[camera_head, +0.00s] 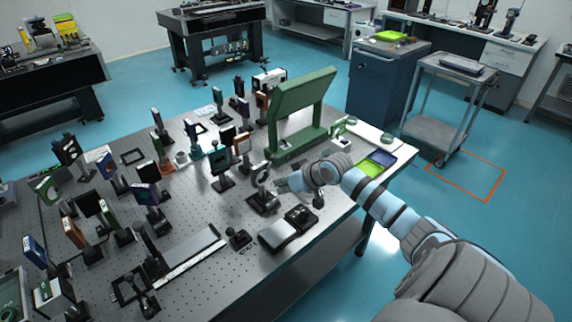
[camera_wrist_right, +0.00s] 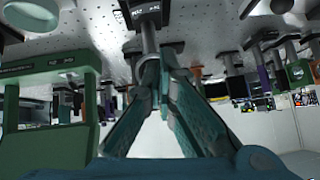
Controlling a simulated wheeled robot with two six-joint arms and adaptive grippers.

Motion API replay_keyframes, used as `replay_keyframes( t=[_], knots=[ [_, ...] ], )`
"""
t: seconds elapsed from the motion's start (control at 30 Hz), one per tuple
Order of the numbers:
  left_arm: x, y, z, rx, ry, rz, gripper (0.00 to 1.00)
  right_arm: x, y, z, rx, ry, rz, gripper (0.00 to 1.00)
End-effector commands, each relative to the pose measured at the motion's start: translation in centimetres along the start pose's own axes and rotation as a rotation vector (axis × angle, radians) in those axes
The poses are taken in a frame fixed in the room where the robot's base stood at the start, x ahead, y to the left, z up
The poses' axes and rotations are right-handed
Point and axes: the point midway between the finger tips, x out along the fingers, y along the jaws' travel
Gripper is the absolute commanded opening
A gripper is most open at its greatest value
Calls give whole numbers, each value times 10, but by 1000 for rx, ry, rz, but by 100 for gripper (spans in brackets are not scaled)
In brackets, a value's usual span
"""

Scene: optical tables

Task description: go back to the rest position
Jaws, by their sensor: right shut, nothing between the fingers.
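My right gripper (camera_head: 283,185) reaches in from the right over the front right part of the optical table (camera_head: 215,262). It is beside a mounted optic on a dark base (camera_head: 262,190), close to its post. In the right wrist view my right gripper (camera_wrist_right: 165,75) shows its two fingers meeting at the tips, shut and empty. A dark post mount (camera_wrist_right: 147,25) shows just past the fingertips; whether they touch it I cannot tell. My left gripper is not in view.
A green frame (camera_head: 300,110) stands behind my right gripper. Black boxes (camera_head: 280,234) lie in front of it. Several mounted optics crowd the table's left and middle. A grey cart (camera_head: 440,125) and blue cabinet (camera_head: 385,80) stand beyond; the floor at right is open.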

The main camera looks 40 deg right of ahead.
Motion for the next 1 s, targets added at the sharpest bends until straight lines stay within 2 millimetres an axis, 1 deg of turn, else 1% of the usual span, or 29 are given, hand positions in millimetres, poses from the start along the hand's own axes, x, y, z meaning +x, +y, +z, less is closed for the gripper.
replay_keyframes(
  t=[0.03,0.1,0.2,0.8,0.87,0.97,1.0],
  knots=[
    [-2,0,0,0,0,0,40,-8,0,0,-4,0,3,0],
    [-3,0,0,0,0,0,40,-16,-2,0,-2,0,2,0],
    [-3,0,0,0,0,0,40,-22,-4,1,0,0,0,0],
    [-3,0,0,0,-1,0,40,-22,-6,3,-1,-3,-1,0],
    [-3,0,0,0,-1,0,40,-19,-12,13,-15,-20,-5,0],
    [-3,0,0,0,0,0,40,-12,-38,54,-68,-87,-20,0],
    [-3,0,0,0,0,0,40,-10,-52,75,-96,-119,-25,0]
  ],
)
